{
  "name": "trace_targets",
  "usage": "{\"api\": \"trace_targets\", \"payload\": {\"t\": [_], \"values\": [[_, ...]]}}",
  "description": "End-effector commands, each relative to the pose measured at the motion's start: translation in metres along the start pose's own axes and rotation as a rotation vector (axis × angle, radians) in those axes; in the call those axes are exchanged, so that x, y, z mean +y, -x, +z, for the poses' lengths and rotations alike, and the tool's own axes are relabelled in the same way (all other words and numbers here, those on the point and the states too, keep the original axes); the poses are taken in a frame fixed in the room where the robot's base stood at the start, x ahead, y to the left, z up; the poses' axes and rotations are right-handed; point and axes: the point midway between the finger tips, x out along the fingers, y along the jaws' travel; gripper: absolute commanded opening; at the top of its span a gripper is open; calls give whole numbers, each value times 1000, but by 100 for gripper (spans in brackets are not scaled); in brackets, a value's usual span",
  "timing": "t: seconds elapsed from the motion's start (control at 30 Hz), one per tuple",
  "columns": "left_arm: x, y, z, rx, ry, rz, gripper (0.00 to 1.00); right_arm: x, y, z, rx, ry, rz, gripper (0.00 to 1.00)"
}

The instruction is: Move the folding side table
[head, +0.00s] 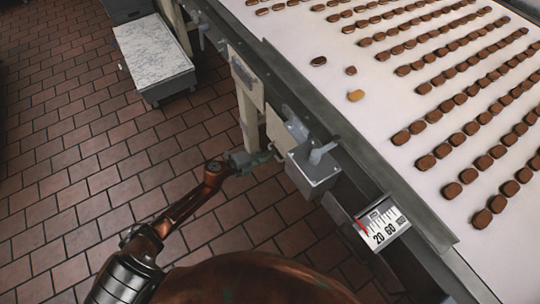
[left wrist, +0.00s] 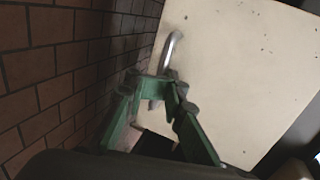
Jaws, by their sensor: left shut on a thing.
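A cream panel (left wrist: 235,75) with a silver bar handle (left wrist: 171,52) fills much of the left wrist view; I take it to be the folding side table. In the head view what seems to be the same panel (head: 279,133) hangs edge-on at the side of the conveyor. My left gripper (head: 262,157) reaches it from the left, low beside the conveyor. In the left wrist view its green fingers (left wrist: 160,84) are closed around the handle, hiding its middle. My right gripper is not in view.
The conveyor (head: 330,65) carries rows of brown biscuits. A grey box with a lever (head: 316,172) and a dial scale (head: 383,226) stick out from its side, close to my left gripper. A marble-topped cabinet (head: 152,48) stands at the upper left. The tiled floor (head: 75,150) between is clear.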

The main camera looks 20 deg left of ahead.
Motion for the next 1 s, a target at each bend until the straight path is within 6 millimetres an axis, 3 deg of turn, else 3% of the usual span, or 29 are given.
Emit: {"api": "trace_targets", "payload": {"t": [0.63,0.67,0.7,1.0], "values": [[3,0,-1,1,1,4,0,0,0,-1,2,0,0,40],[3,0,-1,1,1,4,11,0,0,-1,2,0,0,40],[3,0,-1,1,1,4,14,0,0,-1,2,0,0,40],[2,2,0,0,0,2,15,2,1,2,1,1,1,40]]}}
